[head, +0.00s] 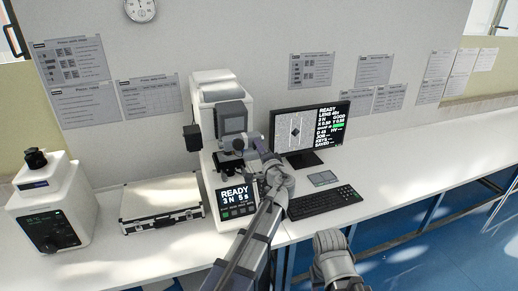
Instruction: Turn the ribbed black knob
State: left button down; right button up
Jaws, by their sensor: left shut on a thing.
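The hardness tester (209,88) stands on the bench at the middle, with a grey head and a lit front panel (236,196) reading READY. My left gripper (249,144) reaches up to the tester's right side, just below the grey head. It is shut on a small dark part there, which I take to be the ribbed black knob. The fingers mostly cover that part, so its ribs and angle cannot be made out. Part of my right arm (332,258) shows at the bottom, but its gripper does not.
The monitor (310,133) and keyboard (323,201) stand close to the right of my left arm. A silver case (160,203) and a white machine with black knobs (54,205) stand to the left. The bench (430,151) is clear at the far right.

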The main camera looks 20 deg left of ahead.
pick_arm(q)
jog(key=shift+n, duration=1.9)
jog(key=c, duration=0.6)
grip_release()
jog(key=v, duration=0.7)
jog(key=shift+s+d, duration=0.25)
jog(key=shift+s, duration=0.1)
